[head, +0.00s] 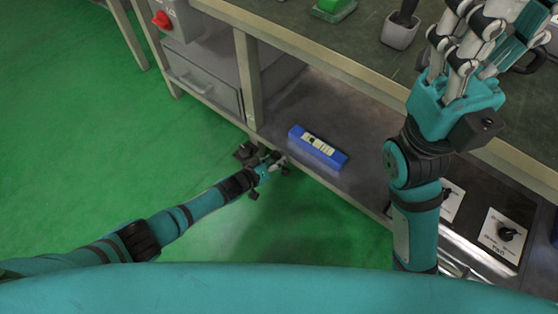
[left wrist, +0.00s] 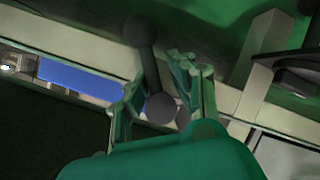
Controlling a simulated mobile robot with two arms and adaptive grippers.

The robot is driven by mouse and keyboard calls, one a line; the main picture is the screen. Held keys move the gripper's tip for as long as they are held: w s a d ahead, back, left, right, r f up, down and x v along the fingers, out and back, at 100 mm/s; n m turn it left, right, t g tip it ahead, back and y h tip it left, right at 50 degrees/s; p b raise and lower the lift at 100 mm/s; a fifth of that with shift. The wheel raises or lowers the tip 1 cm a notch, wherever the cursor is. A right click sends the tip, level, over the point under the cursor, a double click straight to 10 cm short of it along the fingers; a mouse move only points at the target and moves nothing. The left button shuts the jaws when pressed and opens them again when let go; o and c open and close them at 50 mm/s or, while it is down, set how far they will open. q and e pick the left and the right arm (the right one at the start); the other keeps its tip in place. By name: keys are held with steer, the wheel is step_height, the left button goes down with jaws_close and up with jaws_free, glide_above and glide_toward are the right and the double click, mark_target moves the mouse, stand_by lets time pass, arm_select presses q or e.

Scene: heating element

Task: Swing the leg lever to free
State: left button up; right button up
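The leg lever (left wrist: 150,68) shows in the left wrist view as a dark grey rod with a round knob at each end. Its near knob (left wrist: 162,108) lies between the fingers of my left gripper (left wrist: 162,95), which stand apart on either side of it. Whether a finger touches the knob I cannot tell. In the head view my left gripper (head: 272,167) is low beside the foot of the workbench leg (head: 248,85), and the lever is hard to make out there. My right gripper (head: 472,45) is raised over the bench at the upper right; its fingertips' spacing is unclear.
A blue box (head: 317,147) lies on the bench's lower shelf (head: 360,115), close to my left gripper. A drawer (head: 205,90) and a red switch (head: 162,20) are at the left of the bench. The green floor (head: 90,130) is clear.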

arm_select(q)
steer(key=shift+o, duration=0.8)
steer(key=shift+d, duration=0.2)
steer(key=shift+s, duration=0.1)
steer(key=shift+d, duration=0.1)
